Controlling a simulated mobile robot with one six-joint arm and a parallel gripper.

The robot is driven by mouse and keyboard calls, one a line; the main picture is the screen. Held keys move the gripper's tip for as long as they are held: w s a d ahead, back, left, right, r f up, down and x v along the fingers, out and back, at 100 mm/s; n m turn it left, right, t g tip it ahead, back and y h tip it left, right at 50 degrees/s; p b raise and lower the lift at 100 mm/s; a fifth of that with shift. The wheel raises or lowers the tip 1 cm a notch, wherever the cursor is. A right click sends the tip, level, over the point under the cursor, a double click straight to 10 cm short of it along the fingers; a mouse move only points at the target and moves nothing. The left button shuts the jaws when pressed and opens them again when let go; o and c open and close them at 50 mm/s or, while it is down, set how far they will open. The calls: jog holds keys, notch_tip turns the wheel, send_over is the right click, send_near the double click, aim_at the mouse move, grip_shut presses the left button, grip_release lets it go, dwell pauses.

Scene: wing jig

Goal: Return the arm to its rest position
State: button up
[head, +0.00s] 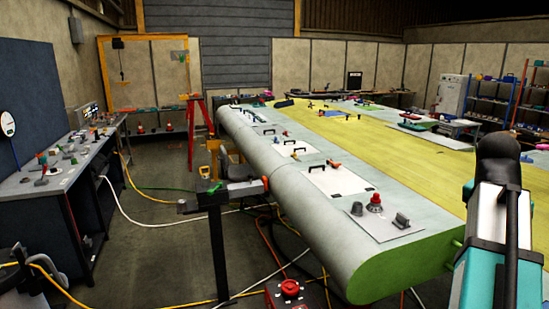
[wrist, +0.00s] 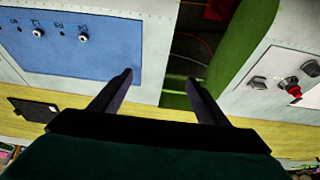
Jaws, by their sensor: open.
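My gripper (wrist: 160,82) shows in the wrist view with its two dark fingers spread apart and nothing between them. It is over the wing, with a gap and a green rib edge beyond the fingertips. In the head view, my teal and white arm (head: 490,225) stands at the right edge with a dark rounded joint on top. The gripper itself is not visible in the head view.
The long wing (head: 310,205) with a green end face fills the middle. A plate with a red knob (head: 374,203) lies on its near end. A blue panel (wrist: 85,45) shows in the wrist view. A workbench (head: 95,160) stands left. Cables and hoses cross the floor.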

jog(key=w+a+f+n+g+y+b, duration=0.15)
jog(key=w+a+f, duration=0.25)
jog(key=f, duration=0.8)
jog(key=w+a+f+n+t+b, duration=0.1)
jog(key=w+a+f+n+b, duration=0.2)
jog(key=f, duration=0.8)
jog(key=a+f+n+g+y+b, duration=0.15)
jog(key=a+f, duration=0.35)
jog(key=f, duration=0.7)
jog(key=a+f+n+g, duration=0.1)
jog(key=a+f+n, duration=0.1)
jog(key=a+f, duration=0.65)
jog(key=s+a+f+n+g+b, duration=0.1)
jog(key=s+a+f, duration=0.2)
jog(key=f, duration=0.5)
jog(key=s+a+f+n+y+b, duration=0.1)
jog(key=s+a+f, duration=0.2)
jog(key=f, duration=0.5)
jog(key=s+a+f+n+g+b, duration=0.1)
jog(key=s+a+f+n, duration=0.15)
jog(key=f, duration=0.55)
jog(key=s+a+f+n+g+b, duration=0.1)
jog(key=s+a+f, duration=0.3)
jog(key=s+f, duration=0.3)
jog(key=s+a+f+n+g+b, duration=0.1)
jog(key=s+a+f, duration=0.3)
jog(key=s+f, duration=0.4)
jog(key=shift+s+b, duration=0.55)
jog(key=shift+s, duration=0.5)
jog(key=shift+f, duration=0.1)
